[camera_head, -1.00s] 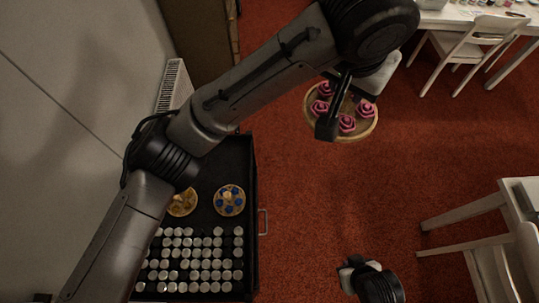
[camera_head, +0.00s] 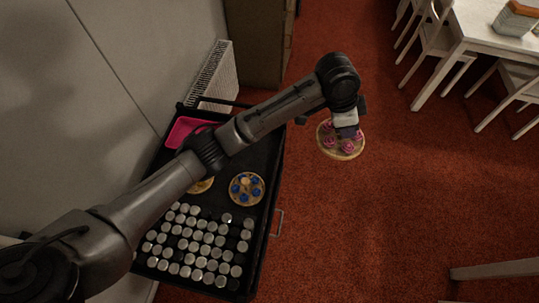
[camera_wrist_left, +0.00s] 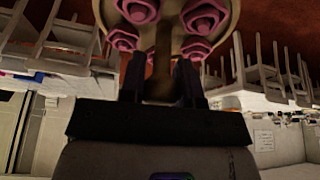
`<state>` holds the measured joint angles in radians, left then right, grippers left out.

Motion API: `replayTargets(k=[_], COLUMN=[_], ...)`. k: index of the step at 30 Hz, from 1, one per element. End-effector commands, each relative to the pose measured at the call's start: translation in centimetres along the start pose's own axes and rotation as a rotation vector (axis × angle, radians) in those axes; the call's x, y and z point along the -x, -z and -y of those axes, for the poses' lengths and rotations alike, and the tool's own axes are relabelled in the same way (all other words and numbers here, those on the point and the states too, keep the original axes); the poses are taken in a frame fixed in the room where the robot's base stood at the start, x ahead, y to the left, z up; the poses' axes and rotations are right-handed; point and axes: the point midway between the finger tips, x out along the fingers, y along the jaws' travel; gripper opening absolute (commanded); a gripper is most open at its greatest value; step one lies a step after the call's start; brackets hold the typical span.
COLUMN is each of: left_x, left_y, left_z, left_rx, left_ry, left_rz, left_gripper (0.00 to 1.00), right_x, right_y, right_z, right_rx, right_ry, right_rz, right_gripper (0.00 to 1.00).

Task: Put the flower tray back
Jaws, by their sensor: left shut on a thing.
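The flower tray (camera_head: 331,153) is a round wooden tray with several pink flowers around a central wooden handle. It is held over the red floor, to the right of the black cart (camera_head: 277,165). My left gripper (camera_head: 350,131) is above it, shut on its handle. In the left wrist view the handle (camera_wrist_left: 162,75) stands between the dark fingertips (camera_wrist_left: 160,82), with the tray (camera_wrist_left: 165,8) and its pink flowers beyond. On the cart, a similar tray with blue flowers (camera_head: 246,189) stands beside a yellowish tray (camera_head: 201,187) partly hidden by my arm.
Several silver-topped jars (camera_head: 200,237) fill the near part of the cart. A pink container (camera_head: 184,132) lies at its far left. A radiator (camera_head: 216,70) and cabinet (camera_head: 252,40) stand behind. White tables (camera_head: 480,35) and chairs are right; red floor between is clear.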

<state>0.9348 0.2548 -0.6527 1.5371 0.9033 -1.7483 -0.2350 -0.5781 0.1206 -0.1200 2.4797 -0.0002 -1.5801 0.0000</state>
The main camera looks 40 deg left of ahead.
Motion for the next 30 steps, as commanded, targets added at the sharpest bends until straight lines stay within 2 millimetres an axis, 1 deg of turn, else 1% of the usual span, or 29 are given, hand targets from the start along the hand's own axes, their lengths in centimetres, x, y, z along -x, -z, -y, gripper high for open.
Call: replayTargets(k=[1, 3, 6, 9, 12, 15, 20, 23, 30], left_x=[-2.5, -4.5, -6.7, -8.5, -9.8, -10.6, -11.3, -11.8, -12.8], left_y=[-2.9, -5.9, -9.8, -13.2, -15.9, -17.7, -19.9, -21.7, -27.2], left_z=[1.3, 2.7, 4.5, 5.7, 6.7, 7.3, 7.9, 8.6, 10.3], left_rx=[-0.007, -0.031, -0.061, -0.088, -0.111, -0.128, -0.140, -0.141, -0.141], left_ry=[-0.008, -0.017, -0.028, -0.040, -0.047, -0.053, -0.058, -0.058, -0.059], left_rz=[0.004, 0.004, 0.003, 0.002, 0.001, 0.001, 0.000, 0.001, 0.002], left_gripper=[0.00, 0.00, 0.00, 0.00, 0.00, 0.00, 0.00, 0.00, 0.00], right_x=[-1.6, -2.5, -3.7, -4.6, -5.3, -5.8, -6.2, -6.7, -8.0], right_y=[-0.5, -0.8, -1.2, -1.5, -1.7, -1.9, -2.1, -2.2, -2.6], right_z=[0.0, 0.0, 0.0, 0.1, 0.1, 0.1, 0.2, 0.2, 0.4], right_rx=[0.001, 0.002, 0.003, 0.003, 0.003, 0.003, 0.001, 0.000, -0.002], right_ry=[-0.001, -0.002, -0.002, -0.002, -0.002, -0.002, -0.001, 0.000, 0.002], right_rz=[0.000, 0.000, 0.000, 0.000, 0.000, 0.001, 0.001, 0.002, 0.002], right_gripper=[0.00, 0.00, 0.00, 0.00, 0.00, 0.00, 0.00, 0.00, 0.00])
